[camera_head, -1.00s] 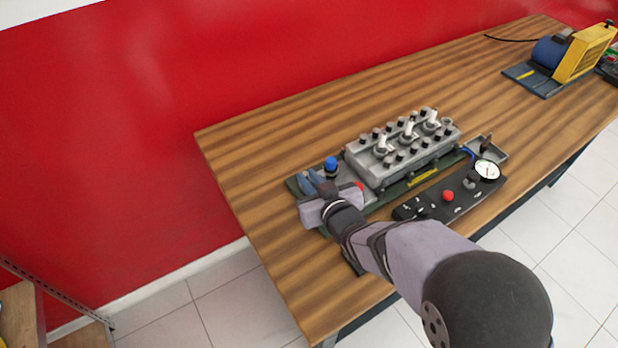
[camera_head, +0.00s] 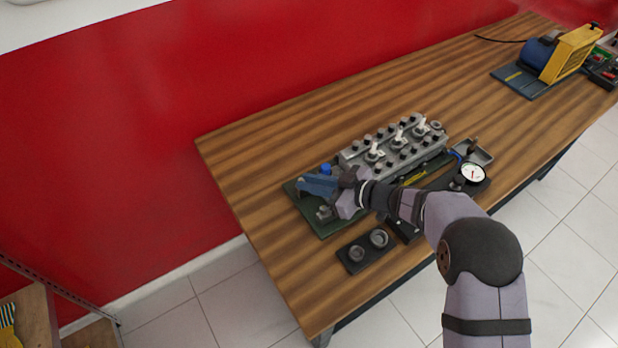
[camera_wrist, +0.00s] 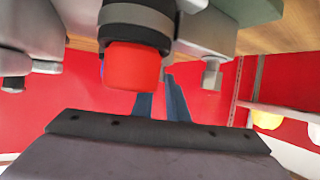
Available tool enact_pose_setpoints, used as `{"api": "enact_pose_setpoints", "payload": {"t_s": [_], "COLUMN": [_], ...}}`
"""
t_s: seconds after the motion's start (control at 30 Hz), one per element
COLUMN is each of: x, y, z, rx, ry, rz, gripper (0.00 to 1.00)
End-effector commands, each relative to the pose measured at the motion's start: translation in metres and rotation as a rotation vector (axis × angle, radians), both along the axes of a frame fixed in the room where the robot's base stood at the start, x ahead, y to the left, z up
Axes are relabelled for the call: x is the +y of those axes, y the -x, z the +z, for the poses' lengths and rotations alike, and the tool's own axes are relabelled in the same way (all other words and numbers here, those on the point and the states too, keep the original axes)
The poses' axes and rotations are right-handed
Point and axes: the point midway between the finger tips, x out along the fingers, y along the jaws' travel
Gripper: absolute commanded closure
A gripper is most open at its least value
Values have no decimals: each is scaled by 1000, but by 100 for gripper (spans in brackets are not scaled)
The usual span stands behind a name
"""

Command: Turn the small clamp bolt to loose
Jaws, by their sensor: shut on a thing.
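The green base plate (camera_head: 330,228) carries the grey engine head (camera_head: 395,145). My gripper (camera_head: 308,184) is low over the plate's left end, its blue fingers pointing left, close together. The fingers also show in the wrist view (camera_wrist: 163,100), narrowly apart, passing beyond a red cap (camera_wrist: 133,66) with a black collar. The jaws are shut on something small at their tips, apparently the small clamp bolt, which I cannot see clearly. A blue cap (camera_head: 326,168) stands just behind the fingers. A dark grey block (camera_head: 327,215) sits in front of them.
A dark tray with two rings (camera_head: 367,250) lies at the front. A round gauge (camera_head: 473,174) and a small grey tray (camera_head: 474,152) are at the right. A yellow and blue machine (camera_head: 555,55) stands far right. The table's left end is clear.

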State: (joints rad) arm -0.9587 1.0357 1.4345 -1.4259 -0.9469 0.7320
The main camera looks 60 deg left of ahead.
Motion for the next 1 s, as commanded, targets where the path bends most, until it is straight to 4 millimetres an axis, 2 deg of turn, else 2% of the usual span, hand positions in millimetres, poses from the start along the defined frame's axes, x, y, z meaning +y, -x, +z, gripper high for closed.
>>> {"api": "enact_pose_setpoints", "payload": {"t_s": [0.5, 1.0], "x": [4, 6], "y": [-6, -7], "z": [-1, 2], "rx": [-2, 1], "ry": [-5, -5], "rz": [251, 316], "gripper": [100, 100]}}
